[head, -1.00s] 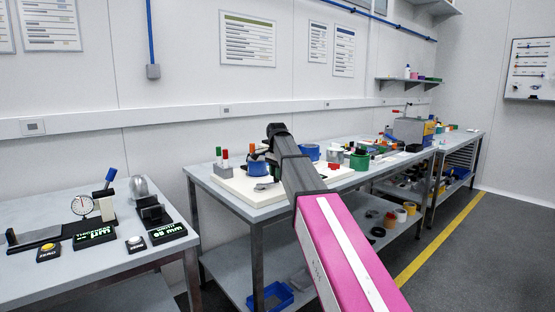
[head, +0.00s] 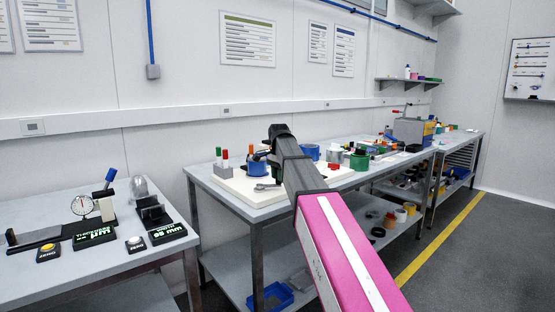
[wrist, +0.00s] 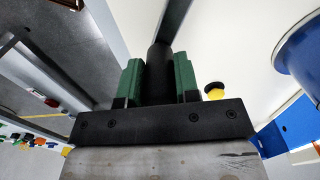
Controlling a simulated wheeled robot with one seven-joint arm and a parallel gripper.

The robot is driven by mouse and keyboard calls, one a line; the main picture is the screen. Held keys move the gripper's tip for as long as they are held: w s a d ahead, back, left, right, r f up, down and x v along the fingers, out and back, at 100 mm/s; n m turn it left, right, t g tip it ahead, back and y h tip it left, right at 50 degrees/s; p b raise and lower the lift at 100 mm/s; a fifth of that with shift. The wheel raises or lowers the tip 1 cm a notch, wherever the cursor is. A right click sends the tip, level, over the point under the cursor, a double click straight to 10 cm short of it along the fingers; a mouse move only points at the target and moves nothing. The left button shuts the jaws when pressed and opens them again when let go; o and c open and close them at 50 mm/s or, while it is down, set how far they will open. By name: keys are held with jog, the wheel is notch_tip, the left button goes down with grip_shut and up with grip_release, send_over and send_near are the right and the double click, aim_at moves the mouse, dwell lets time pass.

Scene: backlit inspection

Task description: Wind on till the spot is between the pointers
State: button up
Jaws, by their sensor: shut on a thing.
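In the wrist view the green-padded fingers of my gripper (wrist: 159,78) are shut on a black upright grip (wrist: 159,62). A dark bar (wrist: 176,18) runs from behind the grip to the top edge. In the head view a blue drum (head: 257,169) stands on a white board (head: 232,191), with a small grey part (head: 267,187) at its front. A second blue drum (head: 310,152) stands further right. My arm crosses the board and hides part of it, and my gripper cannot be made out there. No spot or pointers can be made out.
In the wrist view a blue round body (wrist: 304,55) and a yellow knob (wrist: 214,91) are close on the right. The left bench holds a dial gauge (head: 82,205) and lit displays (head: 94,236). A blue bin (head: 270,299) sits on the lower shelf.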

jog(key=shift+s, duration=0.1)
dwell(0.3)
jog(key=shift+s, duration=0.7)
jog(key=shift+s+a, duration=0.15)
jog(key=shift+s, duration=0.5)
jog(key=shift+s+a, duration=0.3)
jog(key=shift+s, duration=0.3)
